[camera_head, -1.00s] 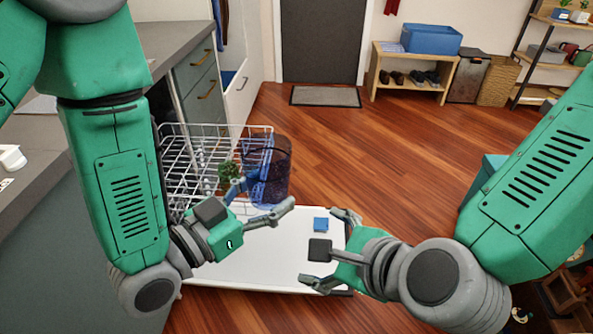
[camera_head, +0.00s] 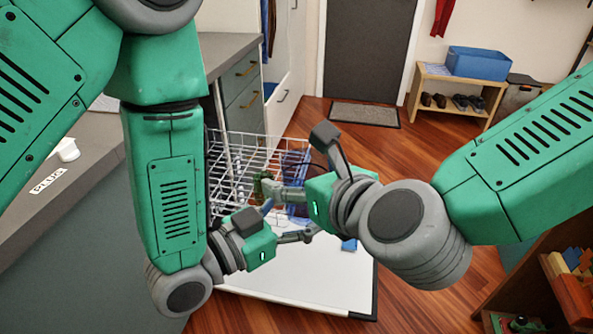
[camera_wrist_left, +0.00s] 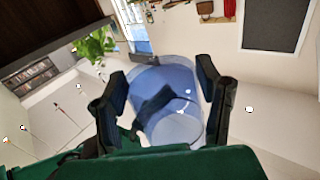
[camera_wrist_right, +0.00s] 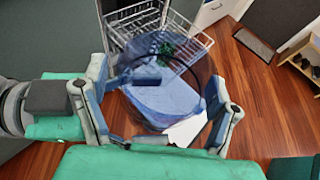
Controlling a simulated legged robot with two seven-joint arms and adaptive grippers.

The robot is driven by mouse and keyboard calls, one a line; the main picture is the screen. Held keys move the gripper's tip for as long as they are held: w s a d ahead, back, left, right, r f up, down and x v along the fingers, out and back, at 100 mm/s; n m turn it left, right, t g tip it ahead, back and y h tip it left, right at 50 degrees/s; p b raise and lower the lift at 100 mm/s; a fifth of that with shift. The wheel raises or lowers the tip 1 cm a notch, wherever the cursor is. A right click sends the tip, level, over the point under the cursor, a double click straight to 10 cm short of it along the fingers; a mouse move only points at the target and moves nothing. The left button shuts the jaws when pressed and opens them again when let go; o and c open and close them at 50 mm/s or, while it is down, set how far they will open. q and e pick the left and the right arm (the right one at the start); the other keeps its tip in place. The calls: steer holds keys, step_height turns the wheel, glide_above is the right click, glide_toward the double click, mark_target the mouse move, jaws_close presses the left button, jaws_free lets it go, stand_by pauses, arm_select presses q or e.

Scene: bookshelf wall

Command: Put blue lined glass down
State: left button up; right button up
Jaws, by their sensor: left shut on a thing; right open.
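The blue lined glass (camera_head: 299,160) is a see-through blue tumbler. In the head view it is mostly hidden behind my right gripper (camera_head: 280,191). My left gripper (camera_head: 287,220) is shut on the glass, which shows between its fingers in the left wrist view (camera_wrist_left: 172,105). The glass is held above the white open door (camera_head: 300,280). My right gripper is open, and in the right wrist view its fingers stand on either side of the glass (camera_wrist_right: 165,98). I cannot tell whether they touch it.
A white wire rack (camera_head: 235,165) stands behind the grippers, with a green leafy thing (camera_wrist_right: 168,50) near it. The grey counter (camera_head: 75,175) is at left, and a wooden shelf (camera_head: 530,275) at lower right.

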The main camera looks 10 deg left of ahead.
mark_target(294, 172)
arm_select(q)
steer(key=shift+o, duration=0.2)
steer(key=shift+r, duration=0.1)
arm_select(e)
steer(key=shift+x, duration=1.7)
arm_select(q)
steer(key=shift+s+d, duration=0.1)
arm_select(e)
steer(key=c, duration=1.4)
arm_select(q)
steer(key=o, duration=1.2)
steer(key=shift+o, duration=0.2)
